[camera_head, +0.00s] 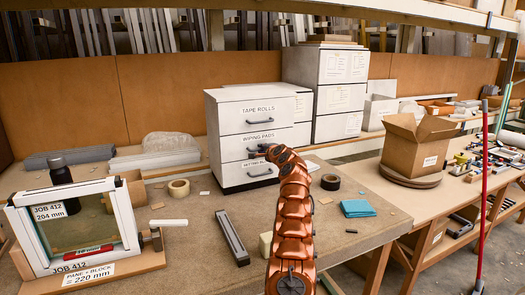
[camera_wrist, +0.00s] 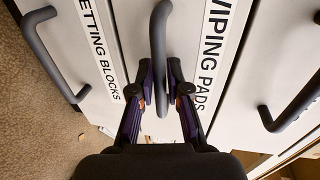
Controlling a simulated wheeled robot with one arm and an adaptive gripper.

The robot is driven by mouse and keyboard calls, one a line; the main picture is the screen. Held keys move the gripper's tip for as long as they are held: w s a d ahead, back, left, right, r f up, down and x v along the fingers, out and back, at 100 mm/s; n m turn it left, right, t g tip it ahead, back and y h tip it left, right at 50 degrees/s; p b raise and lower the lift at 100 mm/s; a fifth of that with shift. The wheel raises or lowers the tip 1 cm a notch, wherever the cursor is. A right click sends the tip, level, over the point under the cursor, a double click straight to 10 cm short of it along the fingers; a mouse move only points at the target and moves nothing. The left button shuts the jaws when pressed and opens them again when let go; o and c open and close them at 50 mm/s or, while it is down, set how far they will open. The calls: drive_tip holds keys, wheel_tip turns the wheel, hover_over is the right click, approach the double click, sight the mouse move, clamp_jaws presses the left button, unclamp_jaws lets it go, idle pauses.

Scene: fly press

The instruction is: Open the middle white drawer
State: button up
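The white drawer unit (camera_head: 228,122) stands on the bench with three stacked drawers, each with a dark bar handle. The middle drawer (camera_head: 232,147), labelled WIPING PADS, looks shut, its front level with the others. Its handle (camera_wrist: 159,45) shows in the wrist view, running between my fingers.
The top handle (camera_wrist: 291,102) and bottom handle (camera_wrist: 50,55) lie either side of my gripper. Taller white drawers (camera_head: 340,95) stand behind right. A tape roll (camera_head: 179,188), a dark bar (camera_head: 231,237), a black roll (camera_head: 330,182) and a blue cloth (camera_head: 357,208) lie on the bench.

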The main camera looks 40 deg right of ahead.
clamp_jaws()
